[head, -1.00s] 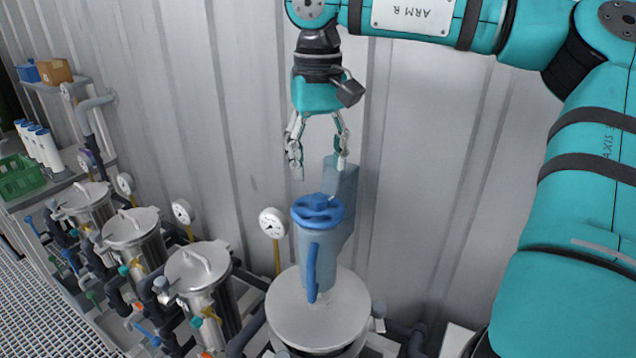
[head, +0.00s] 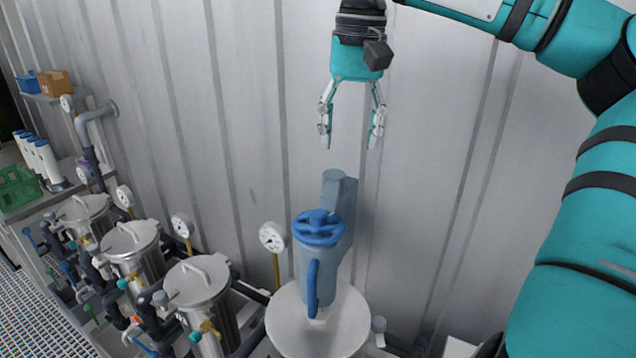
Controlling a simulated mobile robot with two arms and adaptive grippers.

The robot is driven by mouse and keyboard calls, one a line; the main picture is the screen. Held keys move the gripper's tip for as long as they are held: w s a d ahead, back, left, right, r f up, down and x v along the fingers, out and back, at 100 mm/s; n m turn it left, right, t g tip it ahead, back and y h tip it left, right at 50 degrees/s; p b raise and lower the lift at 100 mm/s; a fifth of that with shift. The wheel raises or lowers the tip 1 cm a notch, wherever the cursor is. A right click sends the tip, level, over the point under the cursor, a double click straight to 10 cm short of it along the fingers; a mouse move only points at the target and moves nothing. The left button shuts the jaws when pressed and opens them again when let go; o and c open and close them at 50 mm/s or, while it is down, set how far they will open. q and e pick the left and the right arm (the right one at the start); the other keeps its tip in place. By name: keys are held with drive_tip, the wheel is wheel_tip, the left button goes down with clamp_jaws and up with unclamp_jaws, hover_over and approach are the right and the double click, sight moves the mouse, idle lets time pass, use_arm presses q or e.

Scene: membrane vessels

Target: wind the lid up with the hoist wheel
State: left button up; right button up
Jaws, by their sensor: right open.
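The blue hoist wheel (head: 318,228) sits on top of a grey-blue hoist housing (head: 312,275) with a blue handle on its front. The housing stands above the round pale lid (head: 345,325) of the nearest vessel, whose lower part is cut off by the frame. Behind the wheel a grey-blue post (head: 342,200) rises close to the wall. My right gripper (head: 350,142) is open and empty, fingers pointing down, above and slightly right of the wheel and apart from it. My left gripper is not in view.
Several steel vessels with handled lids (head: 197,281) stand in a row to the left, with pipes and valves. A gauge (head: 272,237) stands just left of the hoist. A corrugated wall (head: 430,170) closes off the back. A green crate (head: 18,187) lies far left.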

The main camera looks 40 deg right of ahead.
sight(319, 212)
drive_tip(key=s+d+m+t+y+p, duration=0.1)
drive_tip(key=s+d+m+p, duration=0.2)
drive_tip(key=s+d+m, duration=0.5)
drive_tip(key=w+a+r+m+t+p, duration=0.1)
drive_tip(key=w+a+m+p, duration=0.1)
drive_tip(key=a+m, duration=0.4)
drive_tip(key=w+a+r+m+t+p, duration=0.2)
drive_tip(key=a+m, duration=0.1)
drive_tip(key=m, duration=0.5)
drive_tip(key=shift+m, duration=0.3)
drive_tip(key=b+x, duration=0.2)
drive_tip(key=x, duration=0.3)
drive_tip(key=b+x, duration=0.2)
drive_tip(key=x, duration=0.3)
drive_tip(key=b+x, duration=0.2)
drive_tip(key=x, duration=0.4)
drive_tip(key=shift+s+a+f, duration=0.25)
drive_tip(key=shift+a, duration=0.05)
drive_tip(key=shift+w+a+f, duration=0.1)
drive_tip(key=shift+w+f, duration=0.2)
drive_tip(key=shift+f, duration=0.25)
